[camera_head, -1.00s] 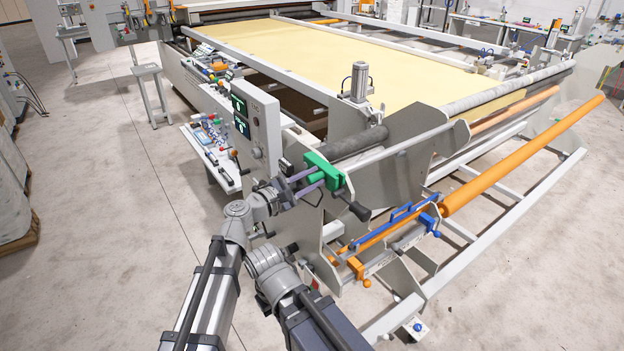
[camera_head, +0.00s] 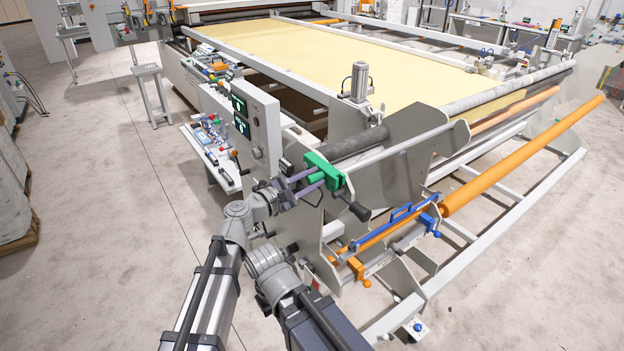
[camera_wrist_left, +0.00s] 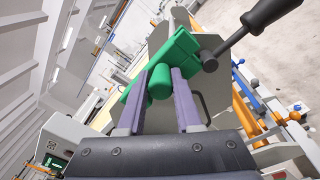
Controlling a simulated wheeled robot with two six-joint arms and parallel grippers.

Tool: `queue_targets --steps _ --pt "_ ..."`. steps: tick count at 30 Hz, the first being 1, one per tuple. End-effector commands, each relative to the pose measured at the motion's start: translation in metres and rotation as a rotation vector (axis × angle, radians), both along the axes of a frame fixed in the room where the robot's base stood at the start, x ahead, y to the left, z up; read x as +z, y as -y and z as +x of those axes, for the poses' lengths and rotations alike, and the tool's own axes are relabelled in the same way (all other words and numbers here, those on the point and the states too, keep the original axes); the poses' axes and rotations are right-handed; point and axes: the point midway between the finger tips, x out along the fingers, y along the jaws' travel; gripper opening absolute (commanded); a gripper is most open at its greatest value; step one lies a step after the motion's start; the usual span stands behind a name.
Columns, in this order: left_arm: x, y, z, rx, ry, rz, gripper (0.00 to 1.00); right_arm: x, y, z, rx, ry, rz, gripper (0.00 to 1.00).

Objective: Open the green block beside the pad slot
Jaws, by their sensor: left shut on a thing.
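The green block (camera_head: 326,172) is mounted on the near end plate of the quilting gantry. A dark crank handle (camera_head: 357,209) sticks out at its lower right. The block fills the upper middle of the left wrist view (camera_wrist_left: 172,55), with a rounded green knob (camera_wrist_left: 160,82) at its near side. My left gripper (camera_head: 312,184) reaches the block from the left. Its two purple fingers lie on either side of the green knob and are shut on it. The pad slot cannot be made out clearly. My right gripper is not in view.
A grey control box (camera_head: 256,125) with green screens stands just left of and behind the block. A blue-handled bracket (camera_head: 402,215) and a long orange roller (camera_head: 520,155) lie to the right. Open concrete floor (camera_head: 100,230) is at the left.

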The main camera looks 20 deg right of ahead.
Motion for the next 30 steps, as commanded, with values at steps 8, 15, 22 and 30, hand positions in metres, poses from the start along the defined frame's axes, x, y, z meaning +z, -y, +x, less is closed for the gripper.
queue_targets --steps 8,15,22,30 --pt "0.002 0.000 -0.003 -0.005 -0.031 -0.008 0.00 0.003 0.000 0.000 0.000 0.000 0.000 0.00" --pt "0.008 0.000 -0.001 -0.005 -0.084 -0.029 0.00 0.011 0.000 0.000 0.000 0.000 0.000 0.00" --pt "0.023 -0.001 0.004 -0.004 -0.219 -0.080 0.00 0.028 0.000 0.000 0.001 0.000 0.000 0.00" --pt "0.040 -0.005 0.015 -0.003 -0.461 -0.169 0.00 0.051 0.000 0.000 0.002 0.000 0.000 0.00"
